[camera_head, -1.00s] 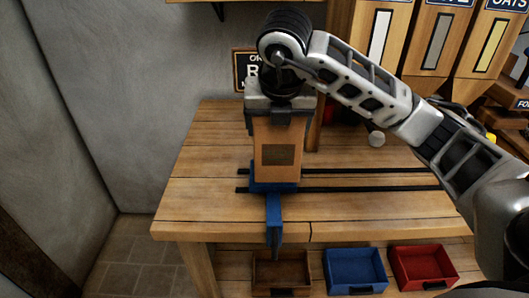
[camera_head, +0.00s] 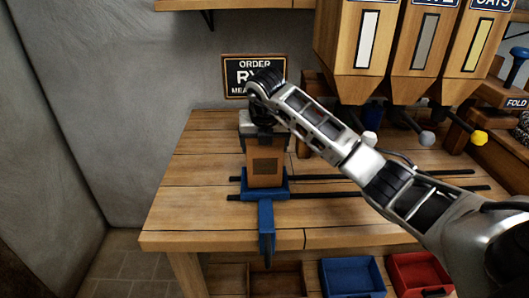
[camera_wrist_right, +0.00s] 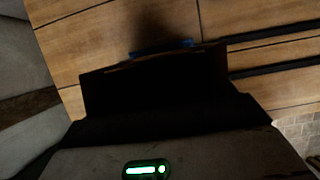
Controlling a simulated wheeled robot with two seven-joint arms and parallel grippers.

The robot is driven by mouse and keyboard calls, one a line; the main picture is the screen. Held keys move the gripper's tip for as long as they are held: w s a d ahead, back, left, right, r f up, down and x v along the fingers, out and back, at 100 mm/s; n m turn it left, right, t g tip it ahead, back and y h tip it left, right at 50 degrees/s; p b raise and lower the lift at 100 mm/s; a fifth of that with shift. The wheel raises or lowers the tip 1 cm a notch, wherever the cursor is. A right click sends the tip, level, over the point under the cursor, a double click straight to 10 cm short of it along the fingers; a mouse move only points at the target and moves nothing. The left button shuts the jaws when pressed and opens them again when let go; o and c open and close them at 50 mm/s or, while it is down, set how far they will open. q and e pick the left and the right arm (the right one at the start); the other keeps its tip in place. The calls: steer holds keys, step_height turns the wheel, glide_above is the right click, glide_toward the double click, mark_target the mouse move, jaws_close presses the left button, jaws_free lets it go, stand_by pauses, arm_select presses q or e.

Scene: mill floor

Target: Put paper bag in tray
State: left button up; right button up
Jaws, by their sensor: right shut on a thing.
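The brown paper bag (camera_head: 266,166) with a dark square label stands upright at the blue sliding carriage (camera_head: 265,218) on the wooden bench. Whether its bottom rests on the carriage is hard to tell. My right gripper (camera_head: 263,133) is above the bag and shut on its top. In the right wrist view the bag (camera_wrist_right: 155,85) is a dark shape filling the middle, with a bit of blue carriage (camera_wrist_right: 160,46) beyond it. Below the bench are a brown tray (camera_head: 277,282), a blue tray (camera_head: 351,276) and a red tray (camera_head: 418,273). My left gripper is not seen.
Two dark rails (camera_head: 330,177) run along the bench (camera_head: 200,205). Wooden hoppers (camera_head: 365,45) with knobbed levers hang at the back right, and an order sign (camera_head: 253,75) is behind the bag. The bench's left side is clear.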

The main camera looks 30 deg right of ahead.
steer(key=shift+f, duration=0.55)
steer(key=shift+r, duration=0.15)
steer(key=o, duration=1.1)
steer(key=shift+o, duration=0.2)
